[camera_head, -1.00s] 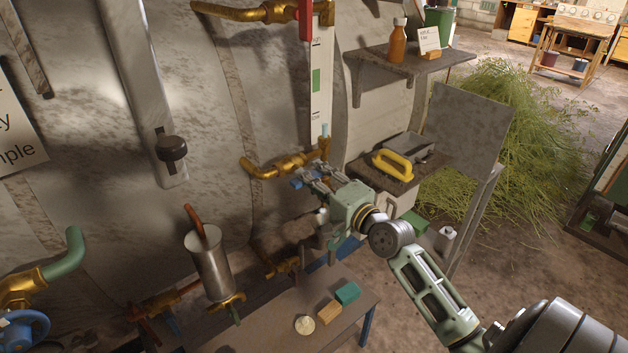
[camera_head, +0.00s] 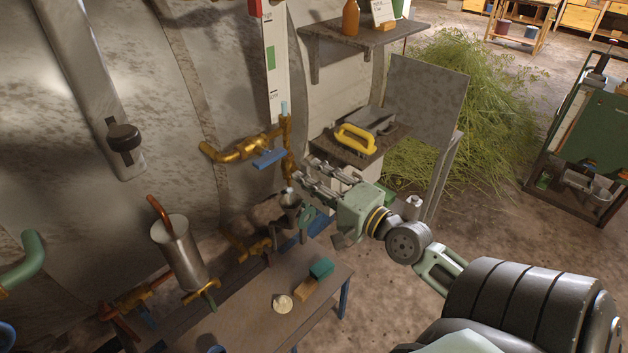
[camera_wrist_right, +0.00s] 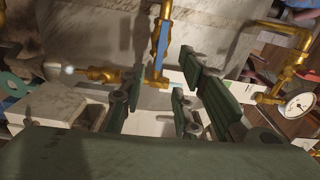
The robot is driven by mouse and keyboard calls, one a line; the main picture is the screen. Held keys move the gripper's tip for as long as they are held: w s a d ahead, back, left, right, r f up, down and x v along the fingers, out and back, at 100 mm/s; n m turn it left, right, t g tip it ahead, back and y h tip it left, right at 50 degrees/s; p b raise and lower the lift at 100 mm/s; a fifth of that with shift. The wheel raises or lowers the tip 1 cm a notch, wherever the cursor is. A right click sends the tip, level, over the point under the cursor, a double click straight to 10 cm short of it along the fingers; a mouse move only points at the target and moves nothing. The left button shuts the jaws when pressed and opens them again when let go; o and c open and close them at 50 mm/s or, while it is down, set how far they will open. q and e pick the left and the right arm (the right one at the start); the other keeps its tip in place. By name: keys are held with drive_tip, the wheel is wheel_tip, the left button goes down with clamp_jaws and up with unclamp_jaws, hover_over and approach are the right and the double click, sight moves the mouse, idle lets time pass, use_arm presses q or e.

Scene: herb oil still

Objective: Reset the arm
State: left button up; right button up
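My right gripper (camera_head: 304,175) is in the middle of the head view, its arm coming in from the lower right. Its fingers are spread and nothing shows between them. They point left, a little right of and below a brass valve (camera_head: 236,150) with a blue lever (camera_head: 268,158), and look clear of the lever. In the right wrist view the open fingers (camera_wrist_right: 165,92) frame the foreground, with the blue lever (camera_wrist_right: 161,42) on brass piping beyond them. My left gripper is not in view.
A bench (camera_head: 245,322) holds teal and orange blocks and a pale round piece. A yellow-handled tool (camera_head: 355,139) lies on a small shelf behind my gripper. A metal cylinder (camera_head: 178,253) stands at left. A herb pile (camera_head: 470,105) lies behind. Bare floor (camera_head: 480,220) is at right.

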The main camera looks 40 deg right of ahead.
drive_tip(key=shift+s, duration=0.15)
idle(0.5)
drive_tip(key=s+d+f+n+g+h, duration=0.1)
drive_tip(key=d+f+g, duration=0.1)
drive_tip(key=f, duration=0.9)
drive_tip(key=s+d+f+n+g+h, duration=0.1)
drive_tip(key=d+f+g+h, duration=0.1)
drive_tip(key=f, duration=0.9)
drive_tip(key=s+a+f+n+g, duration=0.15)
drive_tip(key=s+f, duration=0.25)
drive_tip(key=f, duration=0.5)
drive_tip(key=s+a+f+n+g, duration=0.1)
drive_tip(key=s+f+n+g, duration=0.25)
drive_tip(key=f, duration=0.55)
drive_tip(key=s+a+f+n+g, duration=0.2)
drive_tip(key=s+a+f+n, duration=0.2)
drive_tip(key=s+f, duration=0.3)
drive_tip(key=s+a+f+n+g+y, duration=0.1)
drive_tip(key=s+a+f+n+g, duration=0.2)
drive_tip(key=s+a+f, duration=0.4)
drive_tip(key=s+a+f+n+g, duration=0.3)
drive_tip(key=s+f, duration=0.6)
drive_tip(key=s, duration=0.7)
drive_tip(key=a+n, duration=0.2)
drive_tip(key=a, duration=0.1)
drive_tip(key=shift+a+f, duration=0.2)
